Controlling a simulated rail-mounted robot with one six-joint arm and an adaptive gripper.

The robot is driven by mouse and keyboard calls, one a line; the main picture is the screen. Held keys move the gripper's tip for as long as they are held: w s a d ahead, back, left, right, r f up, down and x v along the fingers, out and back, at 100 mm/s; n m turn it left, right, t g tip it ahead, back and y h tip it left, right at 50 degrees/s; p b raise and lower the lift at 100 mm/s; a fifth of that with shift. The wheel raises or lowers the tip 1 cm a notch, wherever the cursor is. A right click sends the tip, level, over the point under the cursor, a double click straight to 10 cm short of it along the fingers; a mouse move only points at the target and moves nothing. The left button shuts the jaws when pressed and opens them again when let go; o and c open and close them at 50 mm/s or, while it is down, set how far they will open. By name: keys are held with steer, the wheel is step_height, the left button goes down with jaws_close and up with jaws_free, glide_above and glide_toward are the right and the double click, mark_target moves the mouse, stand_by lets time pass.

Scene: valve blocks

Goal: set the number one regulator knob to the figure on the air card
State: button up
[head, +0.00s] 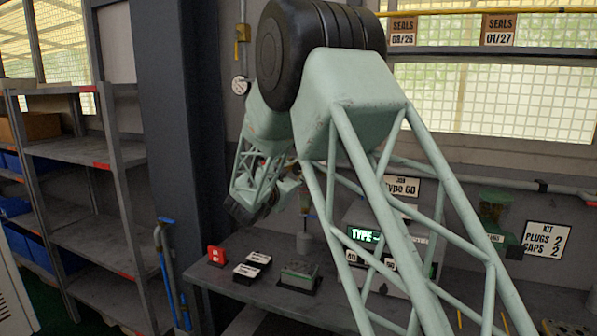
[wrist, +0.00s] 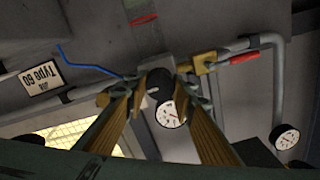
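In the wrist view, a black knob-like cylinder (wrist: 160,82) stands between the two brown fingers of my gripper (wrist: 160,88), with a white round gauge (wrist: 170,114) beside it. The fingers are spread, with the cylinder between their tips; I cannot tell whether they touch it. No number shows on it, so I cannot tell if it is the number one regulator. In the head view my gripper (head: 240,208) is small and dark, and its fingers are unclear.
In the wrist view, a red-handled valve (wrist: 244,58) and a second gauge (wrist: 284,138) are close by on pipes. In the head view, a bench (head: 225,282) carries a red block (head: 216,255) and small labelled blocks. A shelf rack (head: 90,215) stands left; a kit card (head: 548,240) hangs right.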

steer(key=shift+c, duration=0.9)
steer(key=shift+f+m+b, duration=0.1)
steer(key=shift+m+b, duration=0.5)
steer(key=shift+b, duration=0.15)
steer(key=m+b, duration=0.2)
steer(key=b, duration=0.1)
steer(key=shift+f+m, duration=0.1)
steer(key=shift+m, duration=0.2)
steer(key=m+b, duration=0.3)
steer(key=shift+m, duration=0.4)
steer(key=m, duration=0.5)
steer(key=shift+b, duration=0.4)
steer(key=m, duration=0.5)
steer(key=shift+m, duration=0.5)
